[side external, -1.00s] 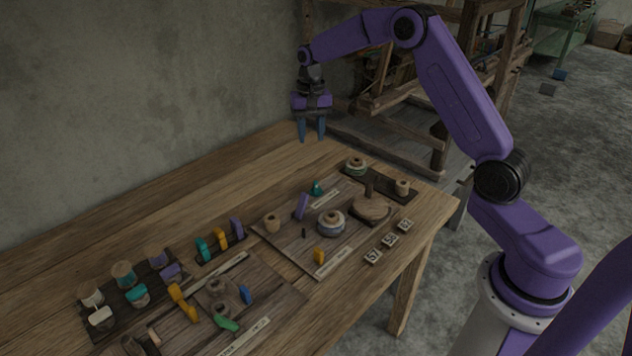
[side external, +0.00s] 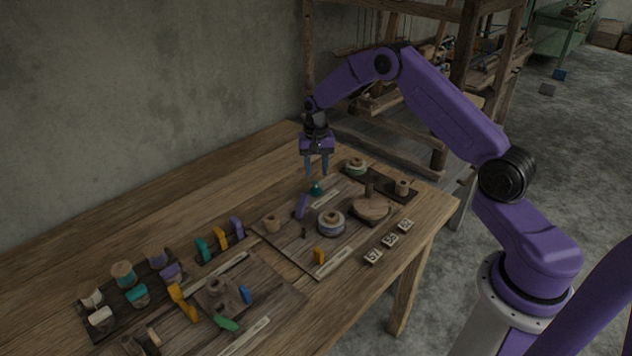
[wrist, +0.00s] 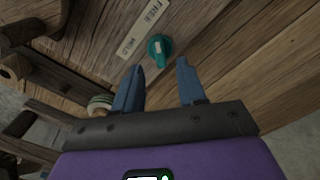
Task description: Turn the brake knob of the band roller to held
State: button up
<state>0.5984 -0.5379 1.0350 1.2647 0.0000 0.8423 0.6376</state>
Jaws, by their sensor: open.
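A teal knob (side external: 316,188) stands on the right-hand wooden board beside a pale label strip (side external: 326,199). In the wrist view the teal knob (wrist: 160,48) carries a pale mark, and the label (wrist: 145,27) beside it has words that look like FREE and HELD. I cannot tell surely which word the knob points to. My gripper (side external: 317,174) is open and empty, pointing down just above the knob. In the wrist view the knob lies beyond and between the fingertips (wrist: 160,76), apart from both. A wound roller (side external: 331,223) stands on the same board.
A purple lever (side external: 301,206), a wooden peg (side external: 271,223) and a yellow knob (side external: 319,256) share the board. A dark rack with a banded spool (side external: 356,168) is close on the right. Number tiles (side external: 390,240) lie near the edge. The table's back left is clear.

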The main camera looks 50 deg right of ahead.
aim_at(316, 183)
jog(key=shift+f, duration=2.6)
grip_shut()
